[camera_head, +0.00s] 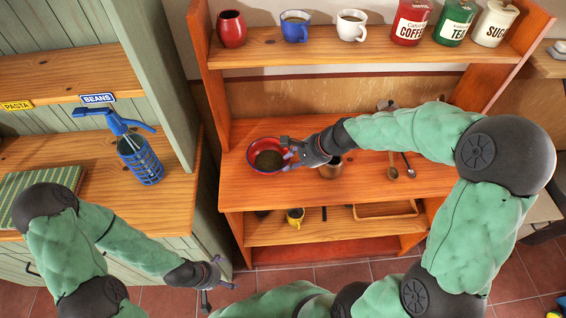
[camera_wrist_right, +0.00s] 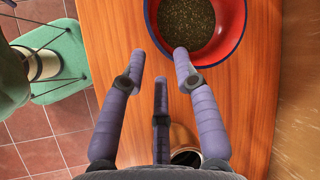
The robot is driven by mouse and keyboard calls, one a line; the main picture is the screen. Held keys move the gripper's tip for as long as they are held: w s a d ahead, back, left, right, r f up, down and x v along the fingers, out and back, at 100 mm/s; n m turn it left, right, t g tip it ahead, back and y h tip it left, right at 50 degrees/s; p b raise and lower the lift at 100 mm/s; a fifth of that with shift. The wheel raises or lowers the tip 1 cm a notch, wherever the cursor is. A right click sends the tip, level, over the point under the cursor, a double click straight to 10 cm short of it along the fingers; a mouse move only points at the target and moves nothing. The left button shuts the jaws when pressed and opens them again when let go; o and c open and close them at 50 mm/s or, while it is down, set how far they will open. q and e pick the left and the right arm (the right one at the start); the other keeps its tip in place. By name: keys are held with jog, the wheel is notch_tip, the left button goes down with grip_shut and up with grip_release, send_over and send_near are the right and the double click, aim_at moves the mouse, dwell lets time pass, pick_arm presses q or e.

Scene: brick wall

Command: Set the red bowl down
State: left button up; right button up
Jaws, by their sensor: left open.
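My right gripper (camera_head: 291,153) is at the bowl's right side. In the right wrist view its fingers (camera_wrist_right: 160,62) are spread, one tip overlapping the bowl's rim and another just outside it. The thumb tip looks apart from the bowl. My left gripper (camera_head: 214,283) is open and empty, low in front of the green cabinet.
A copper-coloured pot (camera_head: 331,169) stands right of the bowl, partly behind my right gripper. Spoons (camera_head: 392,172) lie further right. Mugs (camera_head: 295,27) and canisters (camera_head: 411,22) line the upper shelf. A blue siphon bottle (camera_head: 139,158) stands on the left counter. The worktop's front left is clear.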

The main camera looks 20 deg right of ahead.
jog(key=shift+p+v, duration=0.45)
jog(key=shift+v, duration=1.5)
jog(key=shift+f, duration=0.1)
